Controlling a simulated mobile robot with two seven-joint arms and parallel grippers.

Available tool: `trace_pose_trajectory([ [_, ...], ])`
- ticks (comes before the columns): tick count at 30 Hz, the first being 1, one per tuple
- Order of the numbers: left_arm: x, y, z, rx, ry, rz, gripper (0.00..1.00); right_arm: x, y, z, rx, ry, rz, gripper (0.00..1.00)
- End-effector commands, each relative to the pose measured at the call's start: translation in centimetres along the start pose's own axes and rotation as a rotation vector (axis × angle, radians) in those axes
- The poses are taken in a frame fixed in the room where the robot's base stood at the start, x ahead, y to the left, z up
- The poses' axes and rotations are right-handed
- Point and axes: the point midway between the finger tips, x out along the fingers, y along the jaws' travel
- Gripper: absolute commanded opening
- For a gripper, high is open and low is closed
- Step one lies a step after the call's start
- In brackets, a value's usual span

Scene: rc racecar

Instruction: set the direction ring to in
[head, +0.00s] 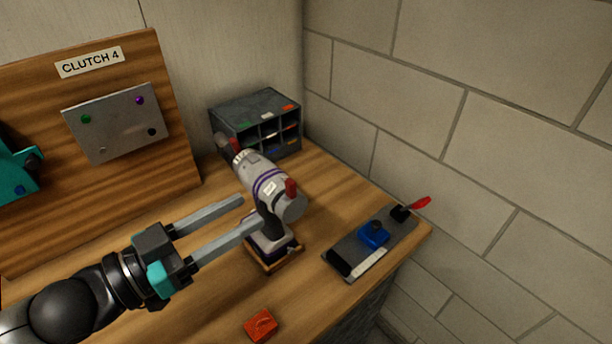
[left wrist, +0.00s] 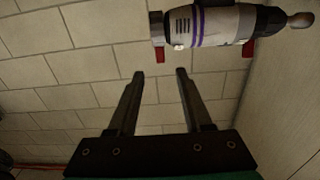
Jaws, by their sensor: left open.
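A grey-and-white drill (head: 265,182) with purple stripes stands upright on a small wooden-edged base on the bench. A red part (head: 291,188) sticks out at its rear end. I cannot tell which part is the direction ring, or how it is set. The drill body (left wrist: 215,24) also shows at the top of the left wrist view, with red parts at both sides. My left gripper (head: 250,212) is open and empty, its fingers pointing at the drill's handle side. In the left wrist view the fingertips (left wrist: 160,73) appear below the drill. My right gripper is out of view.
A grey compartment box (head: 257,106) stands behind the drill. A dark plate with a blue block (head: 373,235) and a red-handled lever lies at right. An orange-red block (head: 261,325) lies in front. A wooden board labelled "CLUTCH 4" (head: 90,62) stands at left.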

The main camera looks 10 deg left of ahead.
Motion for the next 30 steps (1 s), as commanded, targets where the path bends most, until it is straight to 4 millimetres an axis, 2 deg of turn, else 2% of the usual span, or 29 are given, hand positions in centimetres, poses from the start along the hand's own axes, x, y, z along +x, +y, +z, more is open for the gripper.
trace_pose_trajectory([
  [10, 2.6, 0.0, -0.1, 0.001, 0.003, 0.0, 0.5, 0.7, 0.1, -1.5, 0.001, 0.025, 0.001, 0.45],
  [20, 4.9, 0.0, -0.1, 0.001, 0.004, 0.0, 0.5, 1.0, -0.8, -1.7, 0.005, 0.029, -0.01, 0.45],
  [30, 7.5, 0.0, -0.1, 0.001, 0.004, 0.0, 0.5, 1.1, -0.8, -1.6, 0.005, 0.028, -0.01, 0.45],
])
